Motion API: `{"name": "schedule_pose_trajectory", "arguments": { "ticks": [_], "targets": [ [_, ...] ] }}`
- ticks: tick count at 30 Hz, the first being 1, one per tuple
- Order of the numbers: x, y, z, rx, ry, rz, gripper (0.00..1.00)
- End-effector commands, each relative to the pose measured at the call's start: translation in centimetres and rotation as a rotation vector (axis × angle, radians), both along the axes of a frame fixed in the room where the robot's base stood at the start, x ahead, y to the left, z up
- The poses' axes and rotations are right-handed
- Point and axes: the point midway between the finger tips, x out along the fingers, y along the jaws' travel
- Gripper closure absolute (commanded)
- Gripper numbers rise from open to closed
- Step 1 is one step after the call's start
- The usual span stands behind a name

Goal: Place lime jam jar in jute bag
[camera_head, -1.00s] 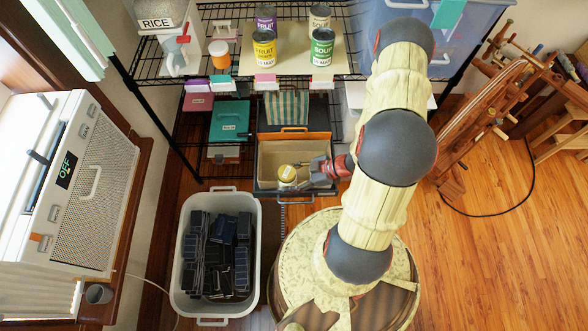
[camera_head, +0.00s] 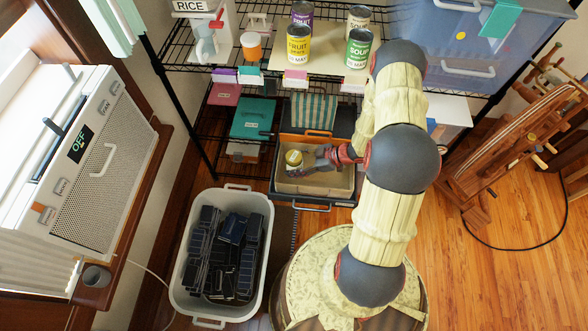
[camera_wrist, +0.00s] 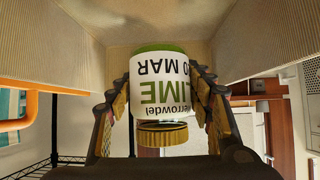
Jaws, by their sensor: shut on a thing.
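The lime jam jar (camera_wrist: 160,95) has a white label reading LIME, a green band and a gold lid. My gripper (camera_wrist: 160,112) is shut on it, with a finger at each side. In the head view the jar (camera_head: 294,158) and my gripper (camera_head: 326,157) are over the open mouth of a beige-lined container (camera_head: 318,184). This container may be the jute bag; I cannot tell for sure. Its pale fabric-like walls (camera_wrist: 255,45) surround the jar's far end in the wrist view. Whether the jar touches the bottom is unclear.
A grey tub (camera_head: 263,240) of dark boxes stands at the front left. A wire shelf (camera_head: 260,70) with several cans is behind. A green-striped cloth-like item (camera_head: 312,112) stands behind the container.

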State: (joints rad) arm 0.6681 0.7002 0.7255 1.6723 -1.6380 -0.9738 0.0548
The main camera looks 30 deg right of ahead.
Motion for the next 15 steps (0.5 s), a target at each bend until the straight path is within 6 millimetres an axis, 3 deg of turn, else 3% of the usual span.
{"name": "schedule_pose_trajectory", "arguments": {
  "ticks": [9, 15],
  "targets": [
    [0.7, -0.1, -3.7, 0.001, -0.001, 0.0, 0.89],
    [0.8, -0.2, -3.8, 0.0, -0.002, 0.0, 0.89]
  ]
}}
